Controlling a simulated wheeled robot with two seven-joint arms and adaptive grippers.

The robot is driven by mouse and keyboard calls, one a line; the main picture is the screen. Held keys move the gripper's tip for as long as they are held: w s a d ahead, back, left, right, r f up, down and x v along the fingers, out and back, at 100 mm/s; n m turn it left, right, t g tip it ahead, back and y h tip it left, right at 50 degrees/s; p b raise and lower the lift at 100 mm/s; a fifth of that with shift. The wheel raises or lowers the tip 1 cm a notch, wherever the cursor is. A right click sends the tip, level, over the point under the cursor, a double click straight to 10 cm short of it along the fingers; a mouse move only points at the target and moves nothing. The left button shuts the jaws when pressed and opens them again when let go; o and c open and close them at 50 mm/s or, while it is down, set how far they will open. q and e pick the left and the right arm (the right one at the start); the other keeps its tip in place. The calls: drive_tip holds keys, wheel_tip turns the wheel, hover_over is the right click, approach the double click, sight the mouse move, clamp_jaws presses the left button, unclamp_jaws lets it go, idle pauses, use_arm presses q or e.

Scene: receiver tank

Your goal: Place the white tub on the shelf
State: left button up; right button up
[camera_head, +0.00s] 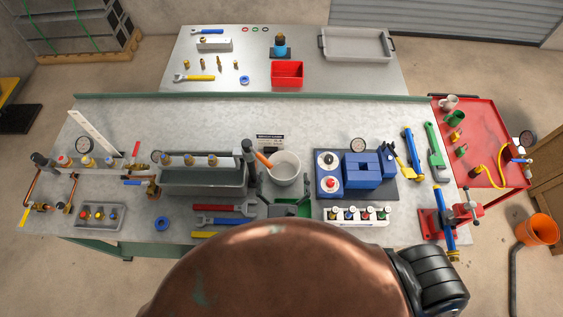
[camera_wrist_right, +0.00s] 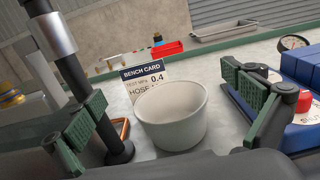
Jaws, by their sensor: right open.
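The white tub (camera_head: 285,168) stands upright on the front bench, near its middle. In the right wrist view the tub (camera_wrist_right: 172,120) is round, open-topped and appears empty. My right gripper (camera_head: 290,207) shows only as green finger parts at the near side of the tub. In the right wrist view my right gripper (camera_wrist_right: 166,98) is open, one green-padded finger to each side of the tub, with gaps between. My left gripper is not in view. No separate shelf can be told for certain; a steel table (camera_head: 350,80) stands behind the bench.
A black post (camera_wrist_right: 85,85) stands close left of the tub, with an orange handle (camera_head: 263,160) beside it. A bench card (camera_wrist_right: 143,74) stands behind the tub. A blue device (camera_head: 362,170) sits to the right. The bench strip (camera_head: 330,115) behind is clear.

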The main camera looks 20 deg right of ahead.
sight(283, 181)
wheel_tip(283, 181, down, 7)
drive_tip(key=shift+a+r+b, duration=0.1)
drive_tip(key=shift+r+b, duration=0.1)
drive_tip(key=shift+b, duration=0.1)
drive_tip(key=shift+w+f, duration=0.1)
drive_tip(key=shift+f, duration=0.2)
drive_tip(key=p+x, duration=0.1)
drive_tip(key=x, duration=0.2)
drive_tip(key=shift+w+r, duration=0.1)
drive_tip(key=shift+r, duration=0.1)
drive_tip(key=x, duration=0.3)
drive_tip(key=shift+w+f+p, duration=0.15)
drive_tip(key=shift+w+p, duration=0.1)
drive_tip(key=shift+p, duration=0.05)
drive_tip(key=shift+w+d, duration=0.15)
drive_tip(key=shift+d, duration=0.1)
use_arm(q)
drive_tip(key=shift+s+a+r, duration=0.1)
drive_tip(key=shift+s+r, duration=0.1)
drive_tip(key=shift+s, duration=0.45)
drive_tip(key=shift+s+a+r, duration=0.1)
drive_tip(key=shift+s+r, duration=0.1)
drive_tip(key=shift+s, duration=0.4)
use_arm(e)
drive_tip(key=c, duration=1.1)
